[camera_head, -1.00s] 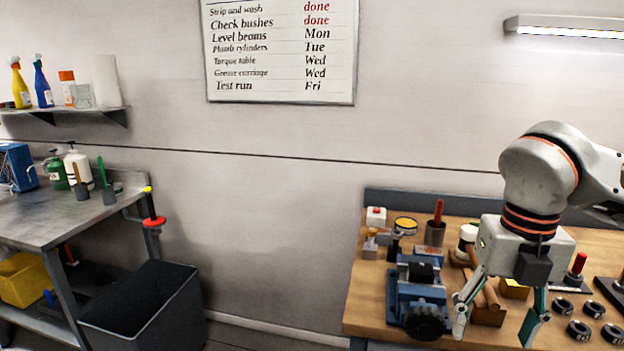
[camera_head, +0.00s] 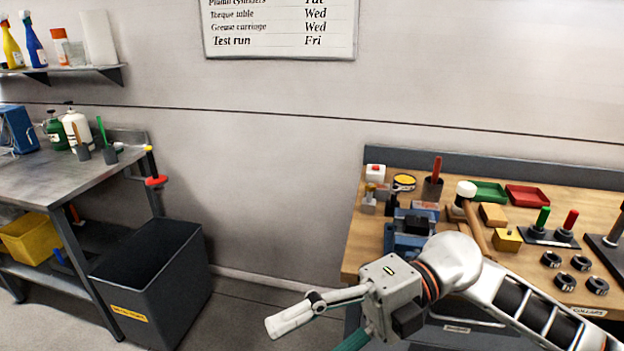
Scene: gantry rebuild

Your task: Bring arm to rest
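My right arm (camera_head: 455,262) comes in from the lower right and reaches across the front of the wooden bench. My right gripper (camera_head: 308,338) hangs off the bench's front left corner, over the floor, and points left. Its two fingers are spread apart with nothing visible between them. The lower teal finger is cut off by the picture's bottom edge. My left gripper is not in view.
The wooden bench (camera_head: 462,186) holds a blue vise (camera_head: 408,242), partly hidden by my arm, a mallet (camera_head: 468,210), trays and several black rings (camera_head: 565,281). Open floor lies between bin and bench.

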